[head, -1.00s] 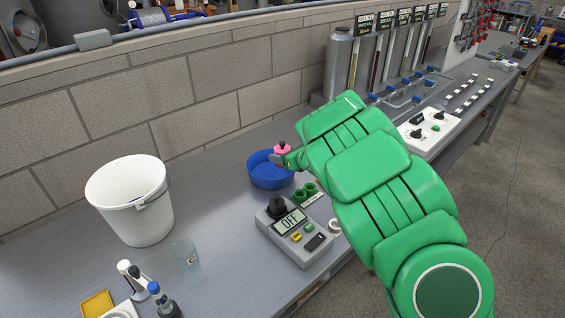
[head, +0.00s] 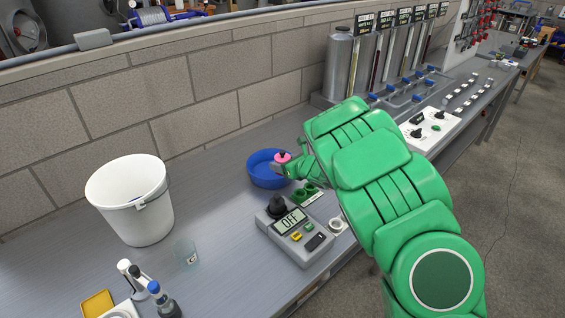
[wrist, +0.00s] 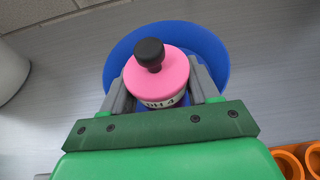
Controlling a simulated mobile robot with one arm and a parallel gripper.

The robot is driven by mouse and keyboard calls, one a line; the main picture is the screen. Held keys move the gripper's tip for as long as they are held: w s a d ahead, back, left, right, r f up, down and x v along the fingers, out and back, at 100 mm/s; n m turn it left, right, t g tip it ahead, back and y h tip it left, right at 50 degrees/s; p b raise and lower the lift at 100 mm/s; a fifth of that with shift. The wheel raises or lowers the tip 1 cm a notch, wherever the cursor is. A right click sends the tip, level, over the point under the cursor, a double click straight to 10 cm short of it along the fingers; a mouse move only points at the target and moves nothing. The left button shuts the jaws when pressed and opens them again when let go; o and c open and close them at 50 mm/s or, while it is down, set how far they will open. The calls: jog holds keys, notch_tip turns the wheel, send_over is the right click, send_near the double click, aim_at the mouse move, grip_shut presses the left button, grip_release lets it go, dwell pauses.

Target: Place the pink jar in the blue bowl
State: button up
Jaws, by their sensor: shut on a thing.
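The pink jar (wrist: 158,78) has a black knob on its lid and a label with partly visible "PH 4" lettering. My gripper (wrist: 161,97) is shut on the jar, with one grey finger on each side. In the head view the pink jar (head: 282,158) shows at the tip of my gripper (head: 281,165), over the right part of the blue bowl (head: 262,183). In the wrist view the blue bowl (wrist: 216,55) lies behind and around the jar. The jar's base is hidden, so I cannot tell if it touches the bowl's floor.
A meter reading OFF (head: 294,235) and green rings (head: 306,194) stand in front of the bowl. A white bucket (head: 133,205) and a clear beaker (head: 186,253) stand to the left. Bench between bucket and bowl is clear. A brick wall (head: 200,110) runs behind.

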jog(key=shift+f, duration=0.3)
jog(key=o, duration=1.1)
jog(key=shift+o, duration=0.2)
jog(key=shift+r, duration=0.15)
jog(key=shift+r, duration=0.45)
jog(key=shift+d+r, duration=0.1)
jog(key=shift+r, duration=0.05)
jog(key=v, duration=1.1)
jog(key=shift+s+d, duration=0.3)
jog(key=shift+s, duration=0.05)
